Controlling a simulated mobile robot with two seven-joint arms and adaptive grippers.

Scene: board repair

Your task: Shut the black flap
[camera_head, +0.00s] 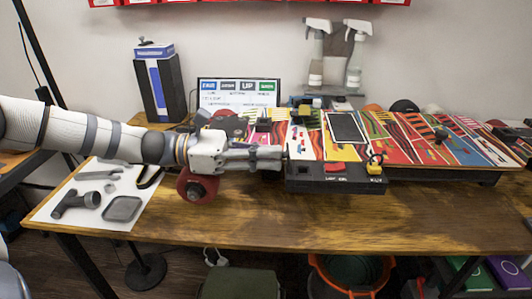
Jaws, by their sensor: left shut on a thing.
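A colourful board (400,135) lies on the wooden table, with a black control box (335,180) at its front edge. A black rectangular panel (347,127) with a pale border lies flat on the board; I cannot tell for sure whether it is the black flap. My left gripper (281,159) reaches in from the left, its fingers shut at the left end of the control box. What it holds is small, dark and mostly hidden by the fingers. My right gripper is not in view.
A red round part (197,186) is below my left wrist. A white mat (75,219) with grey tools lies at the left. A black and blue box (160,88), a screen (240,92) and spray bottles (316,55) stand behind. The table's front strip (250,220) is clear.

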